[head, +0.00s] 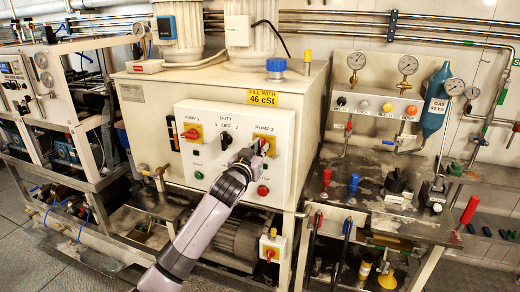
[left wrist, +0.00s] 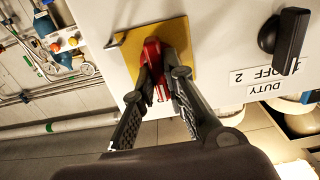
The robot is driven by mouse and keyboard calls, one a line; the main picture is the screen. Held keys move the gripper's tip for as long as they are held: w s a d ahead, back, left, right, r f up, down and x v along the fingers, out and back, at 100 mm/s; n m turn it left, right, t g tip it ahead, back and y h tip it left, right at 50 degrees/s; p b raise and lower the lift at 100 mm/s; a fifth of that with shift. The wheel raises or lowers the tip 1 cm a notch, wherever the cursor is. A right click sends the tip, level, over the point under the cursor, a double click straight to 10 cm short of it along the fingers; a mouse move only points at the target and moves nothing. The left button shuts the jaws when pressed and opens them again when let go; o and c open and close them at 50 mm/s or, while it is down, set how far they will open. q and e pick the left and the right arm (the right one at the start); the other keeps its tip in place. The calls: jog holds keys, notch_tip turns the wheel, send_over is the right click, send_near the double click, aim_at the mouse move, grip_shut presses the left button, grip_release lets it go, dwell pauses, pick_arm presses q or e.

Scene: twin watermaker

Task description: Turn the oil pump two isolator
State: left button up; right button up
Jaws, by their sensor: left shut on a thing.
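The oil pump two isolator is a red handle on a square yellow plate, under the PUMP 2 label on the white control panel (head: 223,185). In the head view, its red handle (head: 265,145) shows just beyond my left gripper (head: 254,153), which covers part of it. In the left wrist view the picture is turned over, and the red handle (left wrist: 155,62) stands between the two dark fingers of my left gripper (left wrist: 158,90) against the yellow plate (left wrist: 127,50). The fingers are shut on the handle. My right gripper is in neither view.
The matching PUMP 1 isolator (head: 192,133) sits to the left. The black duty switch (head: 226,140) is between them and close beside my gripper; it also shows in the left wrist view (left wrist: 287,38). A workbench (head: 380,225) with levers stands at the right.

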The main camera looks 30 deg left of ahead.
pick_arm(q)
grip_shut()
jog(key=n+p, duration=0.1)
jog(key=n, duration=0.2)
jog(key=shift+a+r+n+p, duration=0.1)
jog(key=shift+n+p, duration=0.3)
jog(key=shift+s+a+f+n+p, duration=0.15)
jog(key=shift+n+p, duration=1.05)
jog(key=shift+n, duration=1.1)
jog(key=shift+w+a+f+n+p, duration=0.15)
jog(key=shift+n+p, duration=1.05)
jog(key=shift+n, duration=1.1)
jog(key=shift+s+f+n+p, duration=0.15)
jog(key=shift+n+p, duration=1.05)
jog(key=shift+n, duration=1.4)
